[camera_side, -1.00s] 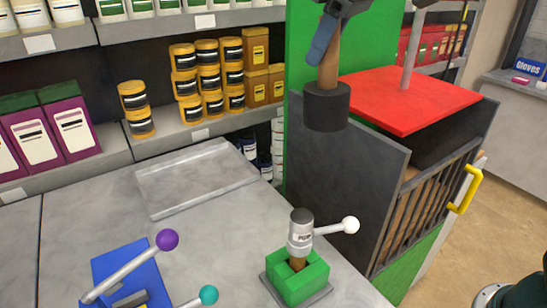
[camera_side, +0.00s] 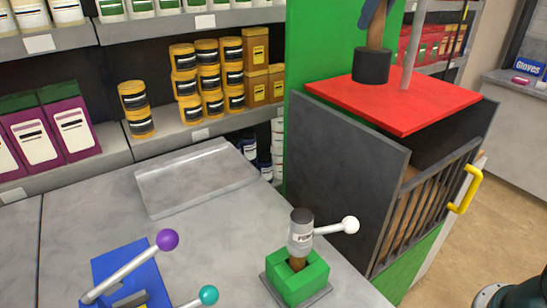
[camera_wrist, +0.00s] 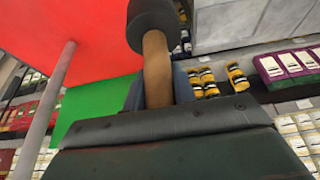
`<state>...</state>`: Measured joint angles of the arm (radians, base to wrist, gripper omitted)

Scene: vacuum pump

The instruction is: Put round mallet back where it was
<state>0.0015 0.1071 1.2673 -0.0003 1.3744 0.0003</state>
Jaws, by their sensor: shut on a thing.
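The round mallet has a dark cylindrical head (camera_side: 371,65) and a brown wooden handle. In the side view it hangs upright, head down, over the back left part of the red top (camera_side: 420,98). I cannot tell whether the head touches the red surface. My gripper (camera_side: 374,15) is shut on the handle, mostly cut off by the top edge. In the wrist view the mallet's handle (camera_wrist: 156,70) runs from between my fingers (camera_wrist: 157,90) to the dark head.
A grey post (camera_side: 415,45) stands on the red top just right of the mallet. A green panel (camera_side: 320,50) rises behind it to the left. The pump (camera_side: 300,235) with a white-knobbed lever sits on the bench. An empty clear tray (camera_side: 195,178) lies on the bench.

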